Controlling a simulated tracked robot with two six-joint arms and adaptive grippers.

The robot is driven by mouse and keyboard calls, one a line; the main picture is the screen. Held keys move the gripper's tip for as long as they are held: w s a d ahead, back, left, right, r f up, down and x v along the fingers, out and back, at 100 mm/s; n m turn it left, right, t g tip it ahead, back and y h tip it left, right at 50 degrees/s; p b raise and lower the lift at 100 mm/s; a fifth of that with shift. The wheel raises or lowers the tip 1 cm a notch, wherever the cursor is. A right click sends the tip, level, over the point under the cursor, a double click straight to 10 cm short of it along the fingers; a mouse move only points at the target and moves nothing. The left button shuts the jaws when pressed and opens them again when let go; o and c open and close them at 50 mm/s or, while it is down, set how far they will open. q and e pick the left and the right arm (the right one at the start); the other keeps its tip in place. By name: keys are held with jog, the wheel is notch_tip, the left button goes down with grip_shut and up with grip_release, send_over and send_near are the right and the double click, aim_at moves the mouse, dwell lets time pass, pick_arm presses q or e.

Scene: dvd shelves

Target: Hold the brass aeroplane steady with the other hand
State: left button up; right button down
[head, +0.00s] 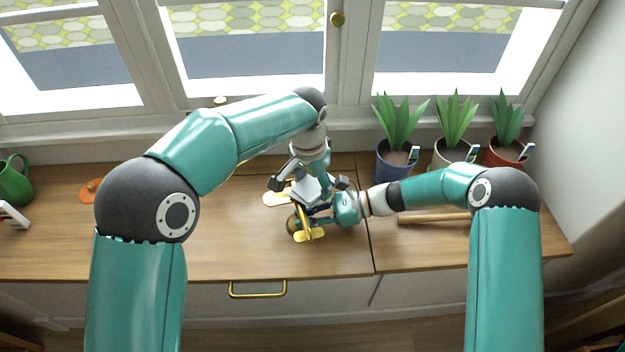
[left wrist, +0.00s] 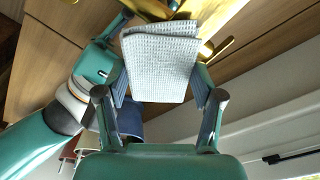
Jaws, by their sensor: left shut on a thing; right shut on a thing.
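The brass aeroplane (head: 309,234) is on the wooden counter, with its yellow wings and tail showing around the grippers. My left gripper (head: 309,184) comes from above and is shut on a folded grey-blue cloth (head: 315,191). In the left wrist view the cloth (left wrist: 160,62) is between the two fingers, in front of the aeroplane (left wrist: 212,48), and hides much of it. I cannot tell whether cloth and aeroplane touch. My right gripper (head: 324,211) comes in from the right, low, and is shut on the aeroplane's body; its fingertips are partly hidden.
Several potted plants, in blue (head: 393,165), cream (head: 446,154) and red (head: 507,152) pots, stand at the back right. A wooden rod (head: 432,217) lies under my right arm. A green watering can (head: 14,181) and an orange item (head: 92,190) are at left. The windows (head: 250,70) stand behind.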

aim_at(292, 188)
pick_arm(q)
jog(key=shift+s+a, duration=0.25)
jog(key=shift+a, duration=0.9)
jog(key=shift+s+a, duration=0.2)
jog(key=shift+a, duration=0.95)
jog(key=shift+s+a+f, duration=0.1)
jog(key=shift+s+a, duration=0.1)
jog(key=shift+a, duration=0.5)
jog(key=shift+s+a+f, duration=0.1)
jog(key=shift+s+a, duration=0.05)
jog(key=shift+a, duration=0.55)
jog(key=shift+s+a+r, duration=0.1)
jog(key=shift+s+a, duration=0.1)
jog(key=shift+a, duration=0.6)
jog(key=shift+s+a+r, duration=0.1)
jog(key=shift+s+a, duration=0.05)
jog(key=shift+a, duration=0.6)
jog(key=shift+d, duration=0.1)
jog(key=shift+w+d, duration=0.4)
jog(key=shift+d, duration=1.3)
jog(key=shift+w+d, duration=0.35)
jog(key=shift+d, duration=1.4)
jog(key=shift+w+d, duration=0.4)
jog(key=shift+d, duration=1.3)
jog(key=shift+r, duration=0.1)
jog(key=shift+r, duration=2.95)
